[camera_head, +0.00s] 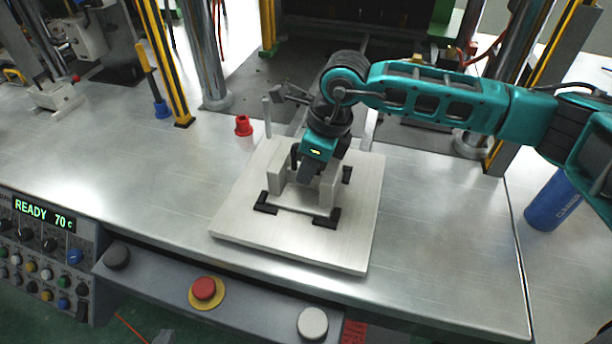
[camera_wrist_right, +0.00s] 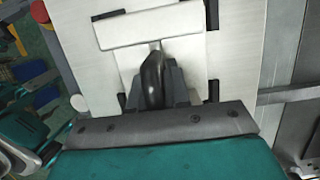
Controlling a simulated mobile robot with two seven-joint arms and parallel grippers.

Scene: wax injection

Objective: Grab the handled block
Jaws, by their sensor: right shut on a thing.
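The handled block (camera_head: 328,187) is a pale metal piece with upright ends, sitting on a square light plate (camera_head: 300,242) between black corner brackets. My right gripper (camera_head: 307,174) reaches down onto the block from above and is shut on it. In the right wrist view the fingers (camera_wrist_right: 153,85) close around a dark rounded handle (camera_wrist_right: 153,75), and a pale bar of the block (camera_wrist_right: 150,27) shows beyond it. The fingertips are partly hidden in the head view. My left gripper is not in view.
A red cup-like part (camera_head: 243,126) stands behind the plate. Along the front edge are a red button (camera_head: 204,289) and a white button (camera_head: 312,323). Metal columns rise behind. The bench left of the plate is clear.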

